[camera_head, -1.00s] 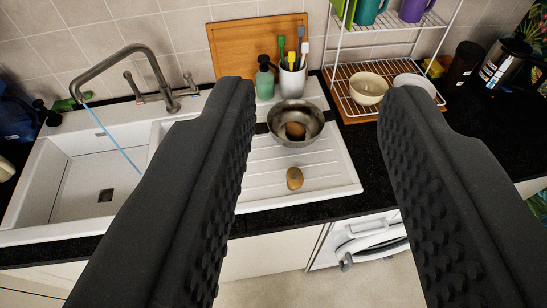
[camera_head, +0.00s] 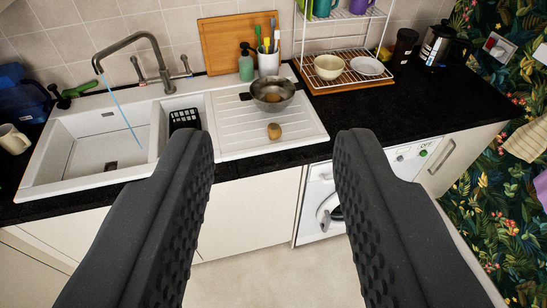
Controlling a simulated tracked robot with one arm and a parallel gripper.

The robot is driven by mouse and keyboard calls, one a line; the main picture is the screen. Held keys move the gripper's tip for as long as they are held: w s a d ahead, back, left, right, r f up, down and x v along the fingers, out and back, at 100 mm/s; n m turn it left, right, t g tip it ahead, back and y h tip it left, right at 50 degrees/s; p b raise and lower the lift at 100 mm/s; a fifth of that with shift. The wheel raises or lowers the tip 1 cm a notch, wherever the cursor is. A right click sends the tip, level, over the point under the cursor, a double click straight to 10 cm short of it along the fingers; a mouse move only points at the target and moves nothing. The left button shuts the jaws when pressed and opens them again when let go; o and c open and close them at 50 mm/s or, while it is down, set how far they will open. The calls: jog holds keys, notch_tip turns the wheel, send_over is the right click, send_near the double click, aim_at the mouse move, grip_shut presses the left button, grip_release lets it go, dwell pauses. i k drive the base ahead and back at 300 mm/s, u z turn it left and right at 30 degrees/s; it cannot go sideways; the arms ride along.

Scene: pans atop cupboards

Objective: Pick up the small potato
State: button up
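A small brown potato (camera_head: 274,131) lies on the white ribbed drainboard (camera_head: 230,141), near its front edge. Just behind it stands a metal pan (camera_head: 272,105) with a dark handle pointing left. Another brown, potato-like thing (camera_head: 271,97) sits inside the pan, partly hidden by the rim. My gripper (camera_head: 272,137) is open and empty. Its two black studded fingers are wide apart in the foreground, and the loose potato shows in the gap between their tips, farther off. I see no contact between fingers and potato.
A white sink (camera_head: 60,180) with a tap (camera_head: 165,75) is left of the drainboard. A white wire rack (camera_head: 303,75) holds a bowl (camera_head: 328,67) and plate (camera_head: 367,66) behind right. A soap bottle (camera_head: 246,65) and utensil cup (camera_head: 268,63) stand behind the pan. Black counter (camera_head: 430,100) at right is mostly clear.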

aim_at(275, 131)
jog(key=u, duration=0.8)
jog(key=i, duration=1.2)
jog(key=z, duration=0.4)
jog(key=i, duration=0.75)
jog(key=z, duration=0.7)
